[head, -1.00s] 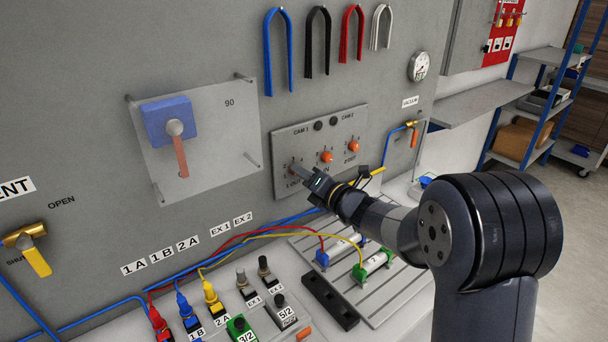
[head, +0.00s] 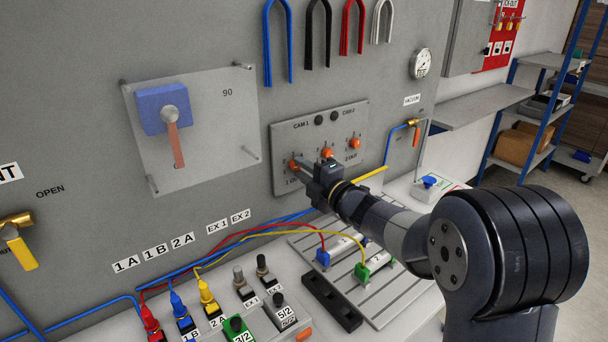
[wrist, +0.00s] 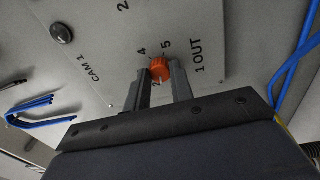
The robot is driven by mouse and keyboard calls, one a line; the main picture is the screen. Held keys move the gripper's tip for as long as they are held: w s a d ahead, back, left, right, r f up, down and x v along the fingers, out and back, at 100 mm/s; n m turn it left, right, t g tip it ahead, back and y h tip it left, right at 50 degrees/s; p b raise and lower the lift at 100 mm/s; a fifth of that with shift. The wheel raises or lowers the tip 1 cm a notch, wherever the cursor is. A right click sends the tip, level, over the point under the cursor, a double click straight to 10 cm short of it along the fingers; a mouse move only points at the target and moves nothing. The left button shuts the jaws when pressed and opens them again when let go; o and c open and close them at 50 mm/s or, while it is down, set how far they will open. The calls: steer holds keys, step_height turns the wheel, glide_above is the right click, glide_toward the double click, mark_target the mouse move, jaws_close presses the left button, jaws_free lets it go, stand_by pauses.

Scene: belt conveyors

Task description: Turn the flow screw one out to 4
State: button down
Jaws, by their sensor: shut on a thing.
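The flow screw one out is an orange knob (wrist: 160,69) on the grey wall panel, beside the printed label "1 OUT". In the wrist view the digits 4 and 5 show on the panel next to it. My gripper (wrist: 163,80) is shut on this knob, one finger on each side. In the head view the same knob (head: 294,165) shows at the left of the panel, with my gripper (head: 301,165) reaching it from the right. The fingers hide part of the dial, and I cannot tell the exact setting.
Two more orange knobs, one in the middle (head: 327,153) and one at the right (head: 355,142), sit on the same panel (head: 285,135). Below are coloured hoses and a slotted plate (head: 400,285) with cylinders. A blue switch box (head: 163,109) on a clear plate is to the left.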

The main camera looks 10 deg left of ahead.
steer(key=m, duration=0.4)
steer(key=shift+f, duration=0.1)
steer(key=m, duration=0.3)
steer(key=shift+m+t, duration=0.3)
steer(key=shift+m, duration=0.1)
steer(key=m+p, duration=0.1)
steer(key=m, duration=0.5)
steer(key=shift+s+a+m+h+p, duration=0.1)
steer(key=shift+m+h+p, duration=0.2)
steer(key=shift+m+h, duration=0.1)
steer(key=m+p, duration=0.1)
steer(key=m, duration=0.2)
steer(key=shift+m+t, duration=0.3)
steer(key=shift+m, duration=0.1)
steer(key=m+p, duration=0.2)
steer(key=m, duration=0.1)
steer(key=shift+s+a+m+h, duration=0.1)
steer(key=shift+m+h, duration=0.2)
steer(key=shift+m, duration=0.1)
steer(key=m+p, duration=0.3)
steer(key=m, duration=0.3)
steer(key=shift+m, duration=0.3)
steer(key=c, duration=1.2)
jaws_free()
steer(key=shift+c, duration=0.2)
